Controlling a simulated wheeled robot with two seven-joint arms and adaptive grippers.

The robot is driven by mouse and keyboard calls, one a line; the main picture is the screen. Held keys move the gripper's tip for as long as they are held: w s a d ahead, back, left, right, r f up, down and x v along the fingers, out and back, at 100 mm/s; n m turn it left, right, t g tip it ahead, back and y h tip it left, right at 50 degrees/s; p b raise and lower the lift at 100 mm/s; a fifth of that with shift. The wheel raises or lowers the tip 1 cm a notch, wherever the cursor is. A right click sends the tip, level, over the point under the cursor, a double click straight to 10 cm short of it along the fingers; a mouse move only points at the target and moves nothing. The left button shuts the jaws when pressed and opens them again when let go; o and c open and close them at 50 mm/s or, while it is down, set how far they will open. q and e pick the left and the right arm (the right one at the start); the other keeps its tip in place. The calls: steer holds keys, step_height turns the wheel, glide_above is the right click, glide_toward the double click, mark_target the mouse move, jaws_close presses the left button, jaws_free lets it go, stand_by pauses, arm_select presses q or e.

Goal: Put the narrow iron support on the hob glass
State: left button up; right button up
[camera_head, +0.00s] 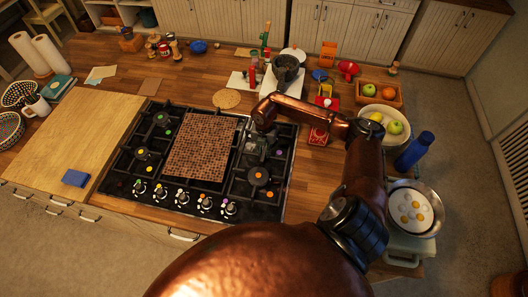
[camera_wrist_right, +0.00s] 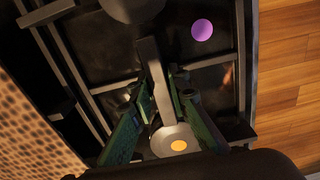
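The hob (camera_head: 128,190) is set in the wooden counter, its dark glass showing between iron bars. My right gripper (camera_head: 258,136) is over its right part, pointing down. In the right wrist view my green fingers (camera_wrist_right: 160,78) are close together on both sides of a grey iron bar (camera_wrist_right: 149,55), which I take as part of the narrow iron support. They look closed on it. Burners with a purple dot (camera_wrist_right: 202,30) and an orange dot (camera_wrist_right: 179,146) lie around it. Whether the support touches the glass is hard to tell. My left gripper is not in view.
A brown patterned board (camera_head: 203,147) covers the hob's middle. A wooden board (camera_head: 75,135) with a blue sponge (camera_head: 75,178) lies left. A fruit bowl (camera_head: 381,114), blue bottle (camera_head: 414,150) and egg pan (camera_head: 414,207) stand right. A red box (camera_head: 318,136) is near my forearm.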

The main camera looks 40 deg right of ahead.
mark_target(264, 151)
steer(key=o, duration=0.3)
steer(key=shift+r, duration=0.55)
step_height(264, 151, up, 11)
steer(key=b, duration=0.2)
